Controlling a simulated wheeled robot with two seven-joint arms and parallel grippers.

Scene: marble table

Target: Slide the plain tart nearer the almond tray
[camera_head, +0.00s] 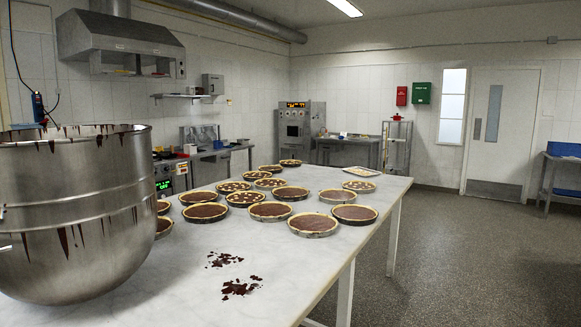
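Several round tarts with dark chocolate filling and pale crusts stand on the marble table (185,265). Plain-topped ones include a tart at the right edge of the group (355,214), a front tart (313,225) and a tart near the middle (290,193). I cannot tell which plain tart the task means. A pale, flat tray (361,171) with light contents lies at the far right of the table, behind the tarts; it looks like the almond tray. Neither of my grippers is in view.
Light-dotted tarts (244,198) stand among the plain ones. A large steel bowl (70,220) with chocolate drips fills the left and hides part of the table. Dark chocolate crumbs (240,288) lie at the front. The marble right of the tray is clear.

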